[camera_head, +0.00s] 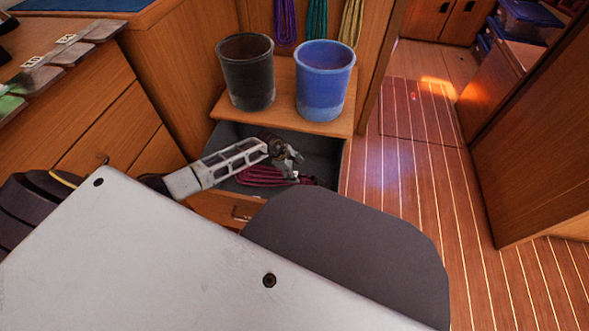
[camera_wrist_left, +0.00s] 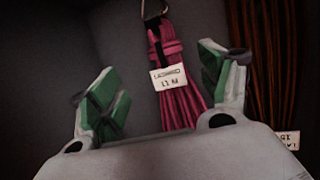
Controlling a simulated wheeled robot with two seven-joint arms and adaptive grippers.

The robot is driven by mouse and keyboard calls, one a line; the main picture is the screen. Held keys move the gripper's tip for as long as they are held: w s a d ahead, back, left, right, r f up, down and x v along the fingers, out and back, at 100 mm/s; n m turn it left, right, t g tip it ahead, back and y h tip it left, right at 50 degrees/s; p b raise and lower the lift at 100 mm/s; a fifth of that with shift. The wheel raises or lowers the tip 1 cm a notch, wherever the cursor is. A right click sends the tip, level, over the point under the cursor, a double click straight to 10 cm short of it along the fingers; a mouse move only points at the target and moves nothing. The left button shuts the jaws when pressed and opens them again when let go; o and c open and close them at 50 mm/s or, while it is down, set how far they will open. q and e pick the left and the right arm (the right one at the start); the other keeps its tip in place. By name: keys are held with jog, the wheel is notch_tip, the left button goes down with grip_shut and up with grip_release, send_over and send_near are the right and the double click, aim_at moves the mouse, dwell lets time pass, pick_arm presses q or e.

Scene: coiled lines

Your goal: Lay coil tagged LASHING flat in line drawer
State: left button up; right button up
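The crimson coil (camera_head: 262,177) lies in the open grey-lined line drawer (camera_head: 230,134), partly hidden by my left arm. In the left wrist view the coil (camera_wrist_left: 176,100) shows a white tag (camera_wrist_left: 169,78) that reads LASHING and 11 M, with a dark ring or clip at its top end. My left gripper (camera_head: 287,158) is over the drawer. In the wrist view its green-padded fingers (camera_wrist_left: 158,82) are wide apart, with the coil visible between and beyond them and nothing gripped. My right gripper is not in view.
A black bucket (camera_head: 247,73) and a blue bucket (camera_head: 324,80) stand on the wooden ledge above the drawer. Purple, teal and yellow coils hang behind. A brown coil (camera_wrist_left: 262,50) with a cut-off tag shows in the wrist view. Striped floor (camera_head: 420,200) at right is clear.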

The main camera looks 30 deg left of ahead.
pick_arm(q)
jog(key=shift+s+f, duration=0.1)
jog(key=v, duration=1.2)
dwell(0.7)
dwell(0.6)
